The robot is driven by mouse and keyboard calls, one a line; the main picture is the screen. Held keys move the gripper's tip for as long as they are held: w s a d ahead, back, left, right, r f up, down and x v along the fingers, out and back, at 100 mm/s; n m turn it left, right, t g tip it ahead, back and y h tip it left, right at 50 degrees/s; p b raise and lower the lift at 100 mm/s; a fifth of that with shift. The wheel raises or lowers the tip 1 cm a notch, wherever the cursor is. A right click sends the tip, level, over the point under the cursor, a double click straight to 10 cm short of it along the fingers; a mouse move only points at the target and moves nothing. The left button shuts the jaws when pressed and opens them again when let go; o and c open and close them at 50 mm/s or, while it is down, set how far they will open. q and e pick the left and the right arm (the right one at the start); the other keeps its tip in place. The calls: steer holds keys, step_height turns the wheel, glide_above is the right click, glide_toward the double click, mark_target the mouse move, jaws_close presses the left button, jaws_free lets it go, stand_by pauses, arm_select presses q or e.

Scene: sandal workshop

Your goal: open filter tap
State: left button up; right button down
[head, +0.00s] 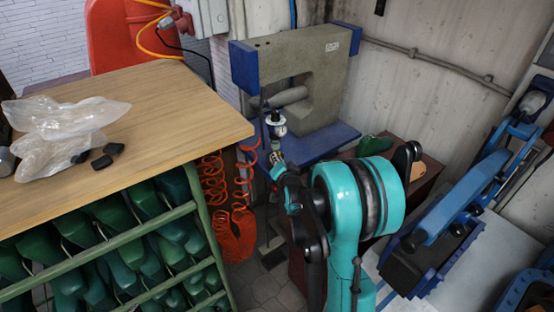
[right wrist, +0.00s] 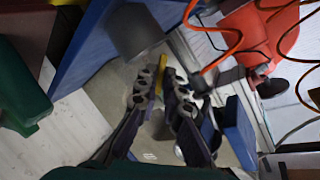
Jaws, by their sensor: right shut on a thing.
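The filter (head: 275,124), a small unit with a white body and dark top, hangs at the front of the blue and grey press. My right gripper (head: 277,163) is just below it, at the end of my teal arm. In the right wrist view, the two dark fingers of the gripper (right wrist: 165,84) are close together on a small yellow piece, which looks like the filter tap (right wrist: 160,64). Its far end sticks out beyond the fingertips. The rest of the tap is hidden by the fingers, and the head view does not show it clearly. My left gripper is not in view.
The blue and grey press (head: 325,75) stands by the wall. A wooden table (head: 150,90) with plastic bags is at left, above a rack of green lasts. Orange coiled hoses (head: 232,225) hang near my gripper. A blue machine (head: 465,185) stands at right.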

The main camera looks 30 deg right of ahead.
steer(key=n+g+h, duration=0.1)
steer(key=n, duration=0.1)
steer(key=n+g+h, duration=0.1)
steer(key=n, duration=0.2)
steer(key=shift+w+a+r+n+g+h, duration=0.2)
steer(key=shift+a+n+g+h, duration=0.1)
steer(key=shift+n+g+h, duration=0.1)
stand_by(0.5)
steer(key=c, duration=1.7)
jaws_free()
steer(key=v, duration=1.2)
steer(key=shift+a+f, duration=0.1)
